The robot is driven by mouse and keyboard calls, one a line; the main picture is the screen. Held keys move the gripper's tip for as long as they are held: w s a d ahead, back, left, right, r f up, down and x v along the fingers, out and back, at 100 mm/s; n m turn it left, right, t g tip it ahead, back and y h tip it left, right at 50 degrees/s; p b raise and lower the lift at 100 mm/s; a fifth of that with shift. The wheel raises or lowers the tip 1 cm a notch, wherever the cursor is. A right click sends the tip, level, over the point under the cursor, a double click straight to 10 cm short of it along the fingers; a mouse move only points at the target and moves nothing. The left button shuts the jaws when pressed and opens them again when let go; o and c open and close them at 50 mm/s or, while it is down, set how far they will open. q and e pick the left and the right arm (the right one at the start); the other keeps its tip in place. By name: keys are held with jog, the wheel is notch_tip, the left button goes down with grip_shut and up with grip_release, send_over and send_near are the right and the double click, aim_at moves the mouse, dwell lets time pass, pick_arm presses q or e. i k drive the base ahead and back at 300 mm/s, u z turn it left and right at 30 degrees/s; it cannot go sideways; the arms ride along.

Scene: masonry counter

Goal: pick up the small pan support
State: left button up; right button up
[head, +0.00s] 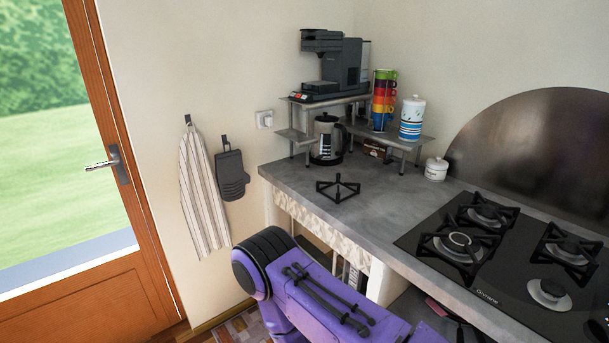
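A small black pan support (338,187) lies flat on the grey counter, left of the hob and in front of the metal shelf. It stands apart from other things and nothing covers it. Purple links of one of my arms show at the bottom middle, in front of the counter. Neither of my grippers is in view.
The black gas hob (422,249) carries several pan supports; its front right burner (549,293) is bare. A metal shelf (410,139) holds a coffee machine (337,66), stacked cups (383,98) and a canister (411,118). The counter (385,208) between support and hob is clear.

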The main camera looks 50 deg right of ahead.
aim_at(338, 187)
jog(key=i, duration=1.95)
jog(key=z, duration=3.7)
